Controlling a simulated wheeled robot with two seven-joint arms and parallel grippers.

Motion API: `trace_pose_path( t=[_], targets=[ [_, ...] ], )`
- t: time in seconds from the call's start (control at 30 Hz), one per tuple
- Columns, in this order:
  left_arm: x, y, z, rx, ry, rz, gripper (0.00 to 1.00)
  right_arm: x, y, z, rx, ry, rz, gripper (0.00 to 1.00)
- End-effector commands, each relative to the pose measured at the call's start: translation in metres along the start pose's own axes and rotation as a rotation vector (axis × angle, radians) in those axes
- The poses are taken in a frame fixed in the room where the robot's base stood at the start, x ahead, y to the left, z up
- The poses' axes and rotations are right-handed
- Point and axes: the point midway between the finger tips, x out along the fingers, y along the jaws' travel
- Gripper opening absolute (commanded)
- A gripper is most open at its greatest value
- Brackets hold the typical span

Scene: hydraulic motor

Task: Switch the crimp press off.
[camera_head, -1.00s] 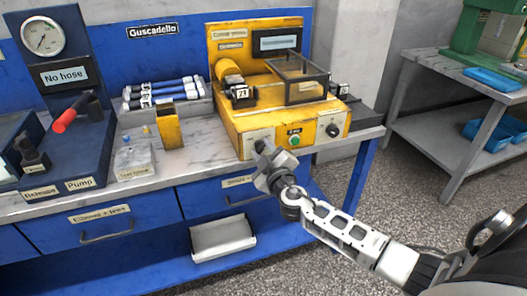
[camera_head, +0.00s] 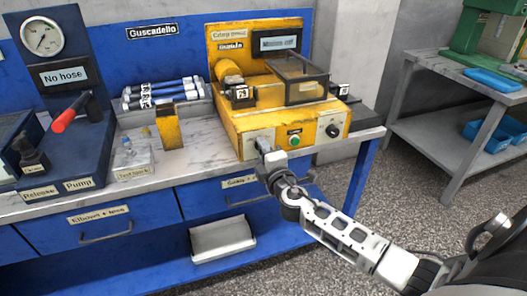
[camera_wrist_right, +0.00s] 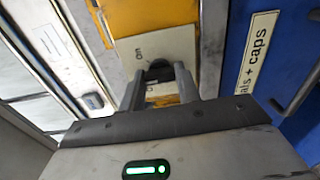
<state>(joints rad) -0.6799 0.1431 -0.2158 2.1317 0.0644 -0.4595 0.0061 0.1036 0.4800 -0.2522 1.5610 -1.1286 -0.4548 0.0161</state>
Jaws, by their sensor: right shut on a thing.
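The yellow crimp press (camera_head: 250,115) stands on the right end of the blue workbench. Its front has a left plate with a switch, a green button (camera_head: 294,141) in the middle and a dark round knob (camera_head: 333,131) at the right. My right gripper (camera_head: 263,148) is at the left plate. In the right wrist view, the fingers (camera_wrist_right: 160,80) are shut on a dark switch knob (camera_wrist_right: 160,69) in front of a pale plate (camera_wrist_right: 160,42) marked "on". The fingers partly hide the plate's lower part. The display (camera_head: 277,43) is lit, its text blurred. My left gripper is not in view.
A clear-sided guard (camera_head: 300,80) covers the press's top. Left of the press are a yellow holder (camera_head: 168,127), a hose rack (camera_head: 165,92) and a pump panel with a red-handled lever (camera_head: 71,113). Drawers (camera_head: 105,228) lie under the bench edge.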

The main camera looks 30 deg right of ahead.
Motion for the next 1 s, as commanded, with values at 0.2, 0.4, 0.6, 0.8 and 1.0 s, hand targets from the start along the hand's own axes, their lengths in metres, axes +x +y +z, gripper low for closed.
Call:
trace_pose_path(
  t=[0.2,0.4,0.6,0.8,1.0],
  targets=[
    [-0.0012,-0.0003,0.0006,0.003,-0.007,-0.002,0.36,0.0001,0.0007,-0.0004,-0.208,0.001,0.000,0.10],
    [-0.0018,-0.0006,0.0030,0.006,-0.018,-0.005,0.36,0.0000,0.0006,-0.0004,-0.394,0.001,-0.001,0.10],
    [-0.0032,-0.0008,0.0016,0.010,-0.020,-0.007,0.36,0.0000,0.0009,-0.0001,-0.553,0.000,0.000,0.10],
    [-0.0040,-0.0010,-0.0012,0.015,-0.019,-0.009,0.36,0.0000,0.0002,-0.0002,-0.669,0.001,-0.001,0.10],
    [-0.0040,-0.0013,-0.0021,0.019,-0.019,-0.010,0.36,0.0000,0.0000,-0.0002,-0.737,0.001,-0.001,0.10]
  ],
)
